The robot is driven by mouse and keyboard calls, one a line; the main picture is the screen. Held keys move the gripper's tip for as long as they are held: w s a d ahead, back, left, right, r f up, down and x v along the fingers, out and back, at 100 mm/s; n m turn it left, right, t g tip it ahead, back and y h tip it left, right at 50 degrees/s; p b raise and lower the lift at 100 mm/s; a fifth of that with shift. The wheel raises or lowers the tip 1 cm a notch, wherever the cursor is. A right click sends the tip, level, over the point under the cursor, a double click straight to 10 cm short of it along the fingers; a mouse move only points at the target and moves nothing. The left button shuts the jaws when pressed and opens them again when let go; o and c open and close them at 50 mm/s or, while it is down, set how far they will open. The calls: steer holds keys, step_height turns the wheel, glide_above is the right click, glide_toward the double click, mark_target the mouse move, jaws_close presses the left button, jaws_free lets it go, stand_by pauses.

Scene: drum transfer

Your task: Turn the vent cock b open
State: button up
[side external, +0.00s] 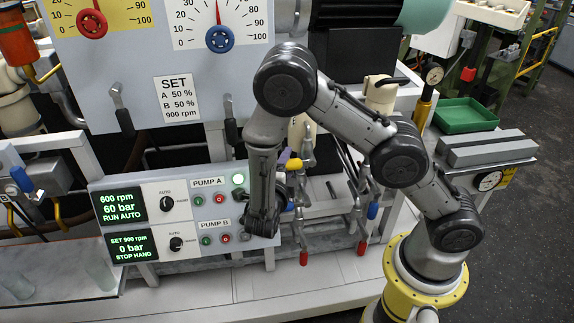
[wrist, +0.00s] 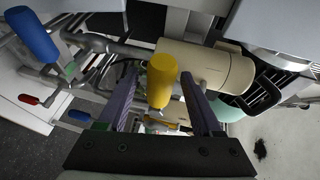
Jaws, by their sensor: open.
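A yellow lever handle (wrist: 162,78) shows in the wrist view between the two fingers of my gripper (wrist: 159,88). The fingers are open, with a gap on both sides of the handle. In the side view a yellow handle (side external: 294,164) shows just right of my wrist, and my gripper is largely hidden by my arm. No label marks vent cock b, so I cannot tell for certain that the yellow handle is its lever.
A blue handle (wrist: 33,35) and a red-tipped lever (wrist: 28,99) lie left of my gripper in the wrist view. A cream cylinder (wrist: 215,67) is close on the right. The control panel (side external: 108,242) stands left of my arm. A green tray (side external: 465,117) is at right.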

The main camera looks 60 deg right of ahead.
steer(key=shift+c, duration=0.4)
jaws_close()
stand_by(0.9)
